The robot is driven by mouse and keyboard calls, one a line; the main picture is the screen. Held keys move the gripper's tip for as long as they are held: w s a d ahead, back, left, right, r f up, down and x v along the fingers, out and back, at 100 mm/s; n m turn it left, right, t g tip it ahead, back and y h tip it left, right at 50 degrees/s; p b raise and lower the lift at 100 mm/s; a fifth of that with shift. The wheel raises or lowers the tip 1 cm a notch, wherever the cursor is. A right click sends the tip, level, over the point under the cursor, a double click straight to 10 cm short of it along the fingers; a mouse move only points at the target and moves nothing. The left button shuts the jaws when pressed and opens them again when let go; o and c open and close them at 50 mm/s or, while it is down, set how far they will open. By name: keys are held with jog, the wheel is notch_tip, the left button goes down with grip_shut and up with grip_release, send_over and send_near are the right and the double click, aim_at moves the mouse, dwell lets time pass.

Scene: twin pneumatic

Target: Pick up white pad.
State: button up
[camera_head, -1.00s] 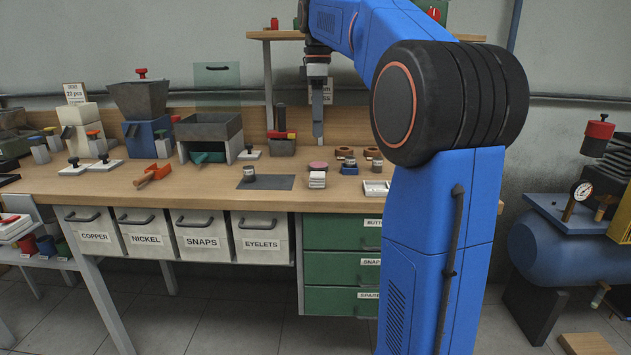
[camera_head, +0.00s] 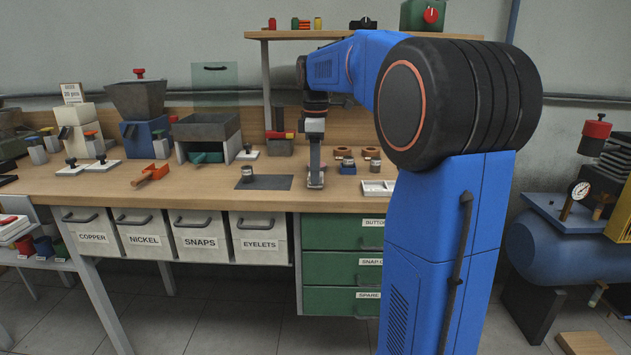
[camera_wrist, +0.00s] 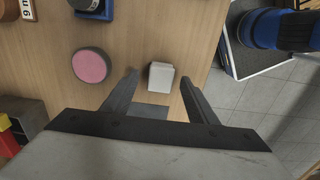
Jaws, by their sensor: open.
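The white pad (camera_wrist: 161,76) is a small pale block on the wooden workbench (camera_head: 215,196), near its front edge in the wrist view. My gripper (camera_wrist: 160,77) is open, with one finger on each side of the pad in that view. Gaps show between the pad and both fingers. In the head view my gripper (camera_head: 316,183) points down at the bench top and hides the pad. Whether the fingertips touch the bench is hard to tell.
A pink-topped round pad (camera_wrist: 91,66) lies close to the left finger. A dark mat (camera_head: 278,183) with a small cylinder (camera_head: 248,174) lies left of my gripper. A white divided tray (camera_head: 376,188) and brown rings (camera_head: 343,153) stand to its right.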

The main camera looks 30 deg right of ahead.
jog(key=shift+f, duration=1)
jog(key=c, duration=1.1)
jog(key=shift+r, duration=0.1)
notch_tip(320, 180, up, 10)
jog(key=shift+f, duration=0.1)
